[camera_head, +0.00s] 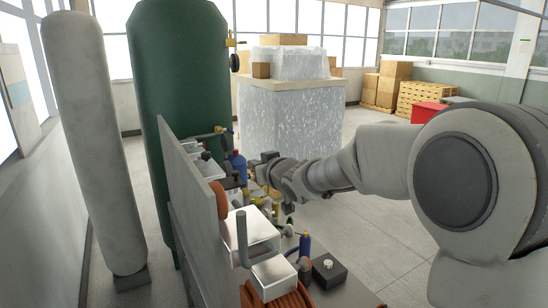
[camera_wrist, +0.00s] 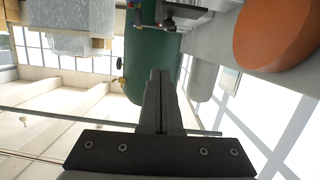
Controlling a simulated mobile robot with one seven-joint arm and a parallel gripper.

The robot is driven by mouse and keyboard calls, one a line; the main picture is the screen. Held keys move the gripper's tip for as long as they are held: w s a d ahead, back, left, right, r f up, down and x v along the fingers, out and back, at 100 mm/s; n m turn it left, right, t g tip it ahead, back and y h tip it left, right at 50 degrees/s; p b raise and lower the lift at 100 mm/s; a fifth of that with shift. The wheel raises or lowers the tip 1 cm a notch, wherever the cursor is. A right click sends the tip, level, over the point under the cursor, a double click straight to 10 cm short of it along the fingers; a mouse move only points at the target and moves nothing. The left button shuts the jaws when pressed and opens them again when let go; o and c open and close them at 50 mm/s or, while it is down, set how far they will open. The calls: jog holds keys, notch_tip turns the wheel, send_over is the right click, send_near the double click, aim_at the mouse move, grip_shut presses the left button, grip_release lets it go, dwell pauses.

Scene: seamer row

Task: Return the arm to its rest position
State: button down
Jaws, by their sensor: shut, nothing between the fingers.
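My arm reaches in from the right of the head view, stretched out toward the bench with the pipework. My gripper (camera_head: 236,183) is at its far end, close to the upright grey panel (camera_head: 190,190), small and partly lost among the fittings. In the wrist view my gripper (camera_wrist: 160,75) shows its two dark fingers pressed together, with nothing between them. Beyond the fingertips stands the green tank (camera_wrist: 143,60). I cannot tell from the head view whether the gripper touches any fitting.
The green tank (camera_head: 180,80) and a grey column (camera_head: 95,140) stand left. A wrapped pallet load (camera_head: 290,115) stands behind. Floor at right is open.

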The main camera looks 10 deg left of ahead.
jog(key=s+d+r+m+g+h, duration=0.15)
jog(key=s+d+h, duration=0.25)
jog(key=s+d, duration=0.45)
jog(key=s+d+m+h, duration=0.3)
jog(key=s+d, duration=0.3)
jog(key=d, duration=0.6)
jog(key=s+d+f+m+g, duration=0.1)
jog(key=s+d+f+g, duration=0.1)
jog(key=s, duration=0.9)
jog(key=s+d+f+m+g+h, duration=0.1)
jog(key=s+d+f, duration=0.4)
jog(key=s, duration=0.7)
jog(key=shift+s+d+f+m+g, duration=0.2)
jog(key=shift+d+m+g, duration=0.2)
jog(key=shift+g, duration=0.85)
